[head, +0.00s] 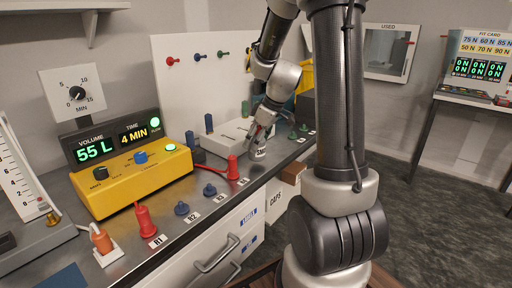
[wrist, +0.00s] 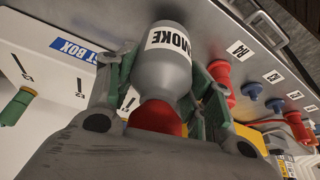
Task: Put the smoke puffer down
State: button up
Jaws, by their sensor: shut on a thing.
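The smoke puffer (wrist: 172,72) is a grey bottle with a white label reading SMOKE and a red part at its near end. My gripper (wrist: 163,85) is shut around its body, with green-grey fingers on both sides. In the head view my gripper (head: 260,134) is low over the back right part of the grey bench (head: 225,180), and the puffer (head: 259,153) shows only in part below it. I cannot tell whether the puffer touches the bench top.
A white box (head: 226,138) stands just left of my gripper. A yellow meter (head: 130,178) with lit displays is further left. Red fittings (head: 145,220) and blue plugs (head: 181,208) line the front edge by R labels. Green plugs (head: 303,129) stand to the right.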

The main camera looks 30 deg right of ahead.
jog(key=shift+f, duration=1.05)
jog(key=o, duration=1.2)
jog(key=shift+f, duration=0.1)
jog(key=shift+o, duration=0.2)
jog(key=v, duration=1.2)
jog(key=s+a+r+m+h, duration=0.1)
jog(key=s+a+r+m, duration=0.1)
jog(key=s, duration=0.8)
jog(key=s+a+r+m+h, duration=0.1)
jog(key=s+a+m, duration=0.3)
jog(key=s, duration=0.5)
jog(key=shift+s+a+r+m+h, duration=0.35)
jog(key=shift+a+r, duration=0.25)
jog(key=shift+a, duration=0.3)
